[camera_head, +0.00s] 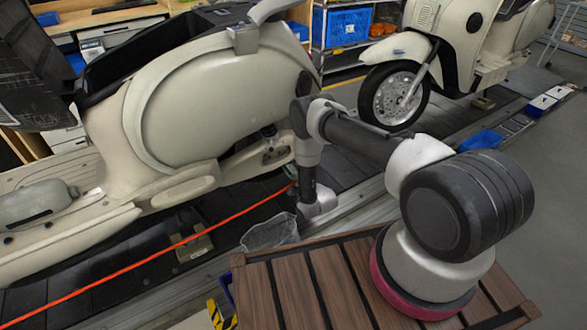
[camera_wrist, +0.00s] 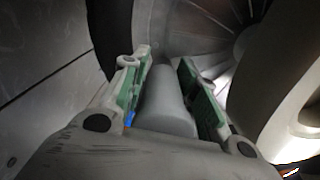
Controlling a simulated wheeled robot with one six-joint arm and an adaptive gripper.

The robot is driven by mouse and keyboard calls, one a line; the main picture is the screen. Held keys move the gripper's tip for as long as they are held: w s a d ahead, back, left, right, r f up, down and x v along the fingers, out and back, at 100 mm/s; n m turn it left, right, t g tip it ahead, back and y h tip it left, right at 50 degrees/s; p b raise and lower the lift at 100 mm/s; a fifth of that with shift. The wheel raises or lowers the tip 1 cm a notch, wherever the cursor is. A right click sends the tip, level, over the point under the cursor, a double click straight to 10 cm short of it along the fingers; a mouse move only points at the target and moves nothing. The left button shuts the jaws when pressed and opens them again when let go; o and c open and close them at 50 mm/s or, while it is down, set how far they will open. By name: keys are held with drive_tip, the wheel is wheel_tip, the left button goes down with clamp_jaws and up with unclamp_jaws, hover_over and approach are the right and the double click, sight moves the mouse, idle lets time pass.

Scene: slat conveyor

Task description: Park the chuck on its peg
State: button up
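In the wrist view, my gripper (camera_wrist: 165,75) has green-lined fingers on either side of a plain grey cylinder (camera_wrist: 167,105), which I take to be the chuck. The fingers look closed on it, and its far end is hard to make out. In the head view, a taut red hose (camera_head: 150,260) runs from the lower left to my wrist, low beside the near cream scooter (camera_head: 215,90). My gripper and the chuck are hidden there behind my arm. A spoked wheel (camera_wrist: 205,25) lies just beyond the fingers in the wrist view. I cannot make out the peg.
A second scooter's front wheel (camera_head: 394,96) stands behind on the dark conveyor. A wire basket (camera_head: 270,234) and a wooden slatted deck (camera_head: 285,290) are at front. A blue tray (camera_head: 479,140) lies at right. Grey floor at the right is open.

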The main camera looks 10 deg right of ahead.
drive_tip(key=shift+w+a+r, duration=0.35)
drive_tip(key=shift+w+r, duration=0.15)
drive_tip(key=shift+r, duration=0.05)
clamp_jaws()
drive_tip(key=shift+s+d+f, duration=0.1)
drive_tip(key=shift+s+d, duration=0.05)
drive_tip(key=shift+s, duration=0.15)
drive_tip(key=shift+f+v, duration=0.1)
drive_tip(key=shift+v, duration=1.35)
drive_tip(key=shift+f+v, duration=0.15)
drive_tip(key=shift+v, duration=1.3)
drive_tip(key=shift+d, duration=0.15)
